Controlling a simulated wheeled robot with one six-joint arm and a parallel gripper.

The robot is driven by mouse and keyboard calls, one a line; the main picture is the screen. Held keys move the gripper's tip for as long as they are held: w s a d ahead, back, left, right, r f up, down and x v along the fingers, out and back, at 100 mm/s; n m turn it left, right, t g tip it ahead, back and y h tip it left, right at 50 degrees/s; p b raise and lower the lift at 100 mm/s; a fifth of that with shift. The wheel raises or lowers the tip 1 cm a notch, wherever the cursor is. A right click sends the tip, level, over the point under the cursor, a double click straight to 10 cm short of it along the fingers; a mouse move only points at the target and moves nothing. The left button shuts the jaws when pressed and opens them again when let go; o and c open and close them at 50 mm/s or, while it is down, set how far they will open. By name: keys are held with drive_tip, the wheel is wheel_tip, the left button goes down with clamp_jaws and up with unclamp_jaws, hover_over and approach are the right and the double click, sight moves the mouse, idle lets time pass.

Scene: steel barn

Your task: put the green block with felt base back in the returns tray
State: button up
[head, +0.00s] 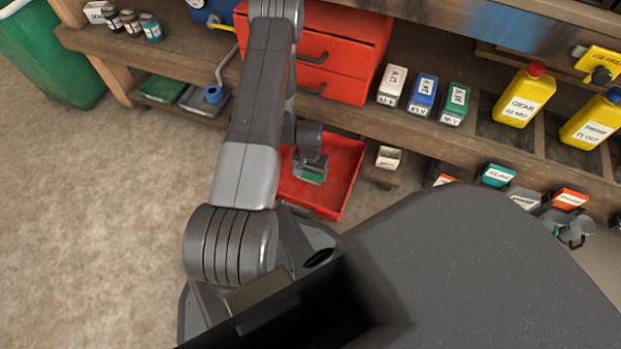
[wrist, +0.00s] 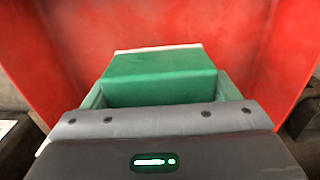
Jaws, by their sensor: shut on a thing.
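The green block (head: 312,175) is in my gripper (head: 311,163), which points down over a shallow red tray (head: 346,185). My gripper is shut on the block. In the wrist view the green block (wrist: 160,75) fills the middle, with a pale strip along its far edge. The red tray (wrist: 60,45) shows behind it and on both sides. I cannot tell whether the block touches the tray floor. No label shows on the tray, and the felt base cannot be made out.
A red drawer cabinet (head: 335,55) stands on the shelf behind the tray. White, blue and green boxes (head: 424,90) and yellow jugs (head: 523,95) stand to the right. A small pale box (head: 388,157) sits just right of the tray. A green tray (head: 162,88) lies at left.

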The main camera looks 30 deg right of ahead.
sight(310, 177)
drive_tip(key=shift+f+b, duration=0.6)
drive_tip(key=shift+f, duration=1.5)
drive_tip(key=shift+f, duration=0.1)
drive_tip(key=shift+f+b, duration=0.15)
drive_tip(key=shift+b, duration=0.15)
drive_tip(key=o, duration=0.9)
drive_tip(key=shift+o, duration=0.2)
wheel_tip(310, 177, up, 12)
drive_tip(key=p, duration=0.4)
drive_tip(key=shift+r+p, duration=0.25)
drive_tip(key=shift+p, duration=0.1)
